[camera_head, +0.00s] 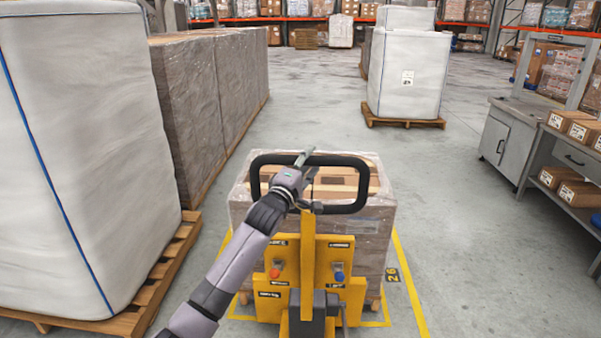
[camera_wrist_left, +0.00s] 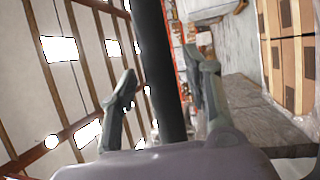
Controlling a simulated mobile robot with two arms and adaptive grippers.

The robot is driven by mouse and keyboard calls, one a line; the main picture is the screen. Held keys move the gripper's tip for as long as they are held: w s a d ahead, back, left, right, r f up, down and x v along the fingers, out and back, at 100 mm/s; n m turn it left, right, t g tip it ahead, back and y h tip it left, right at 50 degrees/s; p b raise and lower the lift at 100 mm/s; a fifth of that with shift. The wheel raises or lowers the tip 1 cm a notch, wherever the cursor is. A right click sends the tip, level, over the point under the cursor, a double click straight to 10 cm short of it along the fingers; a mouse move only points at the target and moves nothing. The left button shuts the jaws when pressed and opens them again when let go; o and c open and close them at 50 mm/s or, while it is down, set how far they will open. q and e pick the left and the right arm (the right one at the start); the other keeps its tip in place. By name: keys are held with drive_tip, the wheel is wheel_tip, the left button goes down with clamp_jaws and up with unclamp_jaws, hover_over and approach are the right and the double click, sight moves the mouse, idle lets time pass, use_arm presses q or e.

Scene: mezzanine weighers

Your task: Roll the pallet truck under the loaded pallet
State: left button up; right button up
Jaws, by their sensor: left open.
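The yellow pallet truck (camera_head: 308,262) stands right in front of me, with its black loop handle (camera_head: 353,207) raised at the top. The loaded pallet (camera_head: 376,303), carrying film-wrapped cartons (camera_head: 365,240), is straight ahead behind the truck. The forks are hidden, so I cannot tell how far under the pallet they are. My left gripper (camera_head: 304,160) is at the upper bar of the handle. In the left wrist view the dark bar (camera_wrist_left: 163,85) passes between its two spread fingers, without the fingers closed on it. My right gripper is out of view.
Yellow floor lines (camera_head: 409,280) surround the loaded pallet. A tall white wrapped load (camera_head: 90,150) on a pallet (camera_head: 160,275) and brown wrapped stacks (camera_head: 205,100) line the left. A workbench (camera_head: 505,145) with cartons is on the right. Open floor (camera_head: 460,230) lies between.

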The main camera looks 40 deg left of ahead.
use_arm(q)
drive_tip(key=v, duration=1.1)
drive_tip(key=shift+s, duration=0.15)
wheel_tip(320, 180, down, 33)
drive_tip(key=s+d+m+g, duration=0.2)
drive_tip(key=s+m+g, duration=0.1)
drive_tip(key=m+g, duration=0.35)
drive_tip(key=s+d+f+m+g+h, duration=0.1)
drive_tip(key=s+d+f+m+g, duration=0.15)
drive_tip(key=s+f, duration=0.55)
drive_tip(key=s+d+f+m+g+h, duration=0.1)
drive_tip(key=s+d+f+m+g, duration=0.3)
drive_tip(key=f, duration=0.9)
drive_tip(key=s+d+f+m+g, duration=0.2)
drive_tip(key=s+f, duration=0.3)
drive_tip(key=s, duration=0.7)
drive_tip(key=s+d+f+m+g, duration=0.2)
drive_tip(key=s+f, duration=0.4)
drive_tip(key=s, duration=0.6)
drive_tip(key=s+d+f+m+g+h, duration=0.1)
drive_tip(key=s+d+f+m, duration=0.3)
drive_tip(key=s, duration=0.8)
wheel_tip(320, 180, down, 3)
drive_tip(key=shift+d+r+g, duration=0.25)
drive_tip(key=shift+d+g, duration=0.25)
drive_tip(key=shift+d, duration=0.5)
